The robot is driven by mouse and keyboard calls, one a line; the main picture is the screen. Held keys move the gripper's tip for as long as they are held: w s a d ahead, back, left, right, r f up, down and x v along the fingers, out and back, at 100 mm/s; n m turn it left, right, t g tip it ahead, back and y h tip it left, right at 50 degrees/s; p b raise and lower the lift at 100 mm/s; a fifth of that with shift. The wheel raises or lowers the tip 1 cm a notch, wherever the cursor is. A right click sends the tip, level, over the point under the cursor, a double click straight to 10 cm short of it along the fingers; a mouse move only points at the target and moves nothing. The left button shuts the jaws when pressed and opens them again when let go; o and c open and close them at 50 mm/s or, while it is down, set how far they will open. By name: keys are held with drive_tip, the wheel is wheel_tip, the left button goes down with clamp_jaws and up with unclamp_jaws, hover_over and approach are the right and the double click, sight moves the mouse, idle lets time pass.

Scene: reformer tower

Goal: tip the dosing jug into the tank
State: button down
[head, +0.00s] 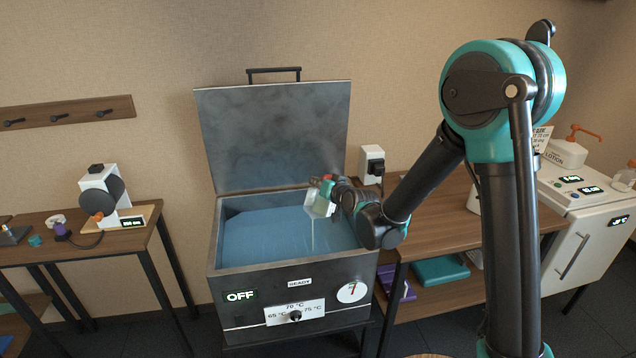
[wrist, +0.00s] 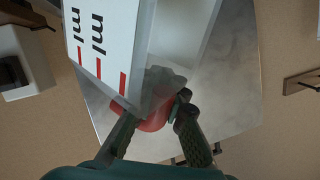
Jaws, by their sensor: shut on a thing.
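The dosing jug (head: 318,205), pale with a red handle, is tilted over the open tank (head: 290,267). A thin pale stream falls from it towards the blue liquid (head: 265,236) in the tank. My gripper (head: 327,185) is shut on the jug above the tank's right part. In the wrist view the jug (wrist: 102,42) shows "ml" and red marks on its white side, and the fingers of my gripper (wrist: 155,115) are closed around its red handle (wrist: 156,116). How much is left in the jug I cannot tell.
The tank's grey lid (head: 275,140) stands open behind it. The front panel shows OFF (head: 240,296), a READY label and a temperature dial (head: 295,315). A wooden table (head: 455,220) stands close on the right, another table (head: 90,250) on the left.

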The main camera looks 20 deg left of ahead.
drive_tip(key=shift+s, duration=0.15)
drive_tip(key=shift+s+a+r+n+t, duration=0.1)
drive_tip(key=shift+s+a+n+t, duration=0.05)
drive_tip(key=shift+s+n+t, duration=0.3)
idle(0.6)
drive_tip(key=shift+s+a+n, duration=0.1)
drive_tip(key=shift+s+n, duration=0.3)
drive_tip(key=shift+n, duration=0.05)
